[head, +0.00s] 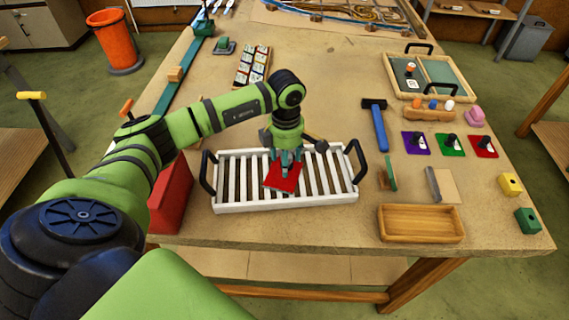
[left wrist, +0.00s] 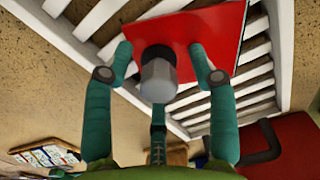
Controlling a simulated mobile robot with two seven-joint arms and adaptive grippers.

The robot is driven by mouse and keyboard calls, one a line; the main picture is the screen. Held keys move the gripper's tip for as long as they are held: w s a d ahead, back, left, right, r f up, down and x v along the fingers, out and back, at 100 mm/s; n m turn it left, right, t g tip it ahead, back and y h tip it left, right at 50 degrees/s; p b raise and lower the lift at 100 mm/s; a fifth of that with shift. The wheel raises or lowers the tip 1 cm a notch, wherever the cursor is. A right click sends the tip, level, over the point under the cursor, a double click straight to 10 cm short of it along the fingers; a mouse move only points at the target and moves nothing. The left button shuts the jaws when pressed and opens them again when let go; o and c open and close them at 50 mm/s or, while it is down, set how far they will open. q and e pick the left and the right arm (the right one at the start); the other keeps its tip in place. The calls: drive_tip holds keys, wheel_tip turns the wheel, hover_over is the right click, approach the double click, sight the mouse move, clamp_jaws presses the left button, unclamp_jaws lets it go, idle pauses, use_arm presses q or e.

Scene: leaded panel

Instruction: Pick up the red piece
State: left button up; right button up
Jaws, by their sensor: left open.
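The red piece (head: 286,179) is a flat red sheet lying on the slats of a white rack (head: 336,196) at the front middle of the table. A grey knob stands up from the red piece (left wrist: 222,32) in the left wrist view. My left gripper (head: 285,168) is pointed down over the red piece. In the left wrist view its teal fingers (left wrist: 160,60) are spread on both sides of the knob, open, with gaps to it. In the head view the gripper hides part of the red piece. My right gripper is not in view.
The rack has black handles at both ends. A red block (head: 171,195) stands left of it. A blue-handled hammer (head: 378,125), wooden tray (head: 421,223) and purple, green and red cards with knobs (head: 450,145) lie right. Bare table lies behind the rack.

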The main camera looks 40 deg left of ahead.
use_arm(q)
clamp_jaws()
drive_tip(key=shift+w+r+b, duration=0.1)
drive_tip(key=shift+r+b, duration=0.45)
drive_tip(key=shift+r, duration=0.15)
wheel_tip(320, 180, up, 3)
drive_tip(key=shift+d+f+b, duration=0.1)
drive_tip(key=shift+f+b, duration=0.05)
drive_tip(key=shift+b, duration=0.65)
drive_tip(key=w+d+r+b, duration=0.3)
drive_tip(key=d+r, duration=0.4)
drive_tip(key=d, duration=0.4)
drive_tip(key=shift+b, duration=0.3)
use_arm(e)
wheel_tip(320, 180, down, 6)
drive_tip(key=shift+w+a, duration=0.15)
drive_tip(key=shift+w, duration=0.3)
use_arm(q)
drive_tip(key=shift+w, duration=0.1)
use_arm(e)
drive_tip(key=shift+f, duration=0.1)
